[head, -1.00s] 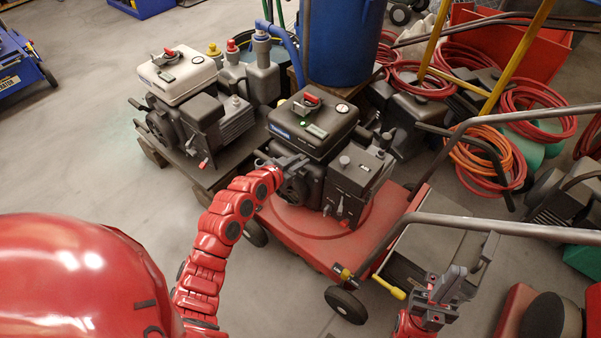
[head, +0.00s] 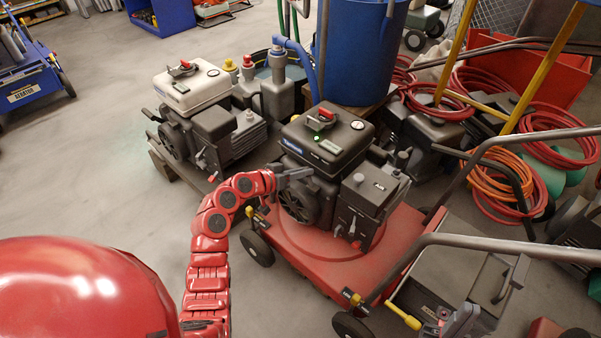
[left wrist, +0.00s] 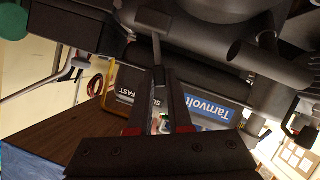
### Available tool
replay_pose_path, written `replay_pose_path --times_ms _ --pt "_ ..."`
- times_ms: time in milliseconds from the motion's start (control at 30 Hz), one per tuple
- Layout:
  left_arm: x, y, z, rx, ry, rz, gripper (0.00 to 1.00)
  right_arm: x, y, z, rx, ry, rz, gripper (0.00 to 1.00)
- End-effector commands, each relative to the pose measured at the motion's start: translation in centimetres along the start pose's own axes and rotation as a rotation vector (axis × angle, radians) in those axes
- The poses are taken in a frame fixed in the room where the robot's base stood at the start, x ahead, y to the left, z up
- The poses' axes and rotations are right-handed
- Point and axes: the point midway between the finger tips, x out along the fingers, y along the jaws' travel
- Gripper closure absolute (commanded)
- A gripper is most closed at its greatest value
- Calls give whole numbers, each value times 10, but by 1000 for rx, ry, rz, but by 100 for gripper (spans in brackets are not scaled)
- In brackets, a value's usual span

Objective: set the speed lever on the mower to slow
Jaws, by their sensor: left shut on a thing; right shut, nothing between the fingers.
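The red mower (head: 325,247) stands in the middle of the head view, with a black engine and a dark tank (head: 318,135) on top. My left gripper (head: 303,173) is at the near left side of this engine, below the tank. In the left wrist view its fingers (left wrist: 158,72) close on a slim grey lever (left wrist: 155,46) beside a label with FAST and a partly hidden SL. The head view does not show the lever clearly, and its exact setting cannot be told. My right gripper (head: 514,277) is shut and empty at the lower right, near the mower's handlebar.
A second engine with a white tank (head: 190,91) stands on a low pallet to the left. Behind are a blue barrel (head: 358,55), grey bottles (head: 277,95) and coiled red hoses (head: 560,125). The mower's handlebar (head: 480,240) extends to the right.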

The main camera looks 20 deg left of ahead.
Motion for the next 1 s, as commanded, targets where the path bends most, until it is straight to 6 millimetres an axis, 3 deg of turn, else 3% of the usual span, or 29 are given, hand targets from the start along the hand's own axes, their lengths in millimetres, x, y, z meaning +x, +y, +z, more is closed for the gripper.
replay_pose_path --times_ms 300,333,500,833,1000 --pt "-1 0 -4 2 8 -2 100 0 0 0 0 0 0 100" --pt "-1 0 -4 2 8 -2 79 0 0 0 0 0 0 100" --pt "0 0 -3 1 6 -1 52 0 0 0 0 0 0 100" --pt "-3 0 -2 0 4 -1 52 1 0 0 0 0 0 100" --pt "-27 -1 -2 -4 5 -5 52 7 0 -1 0 0 0 100"
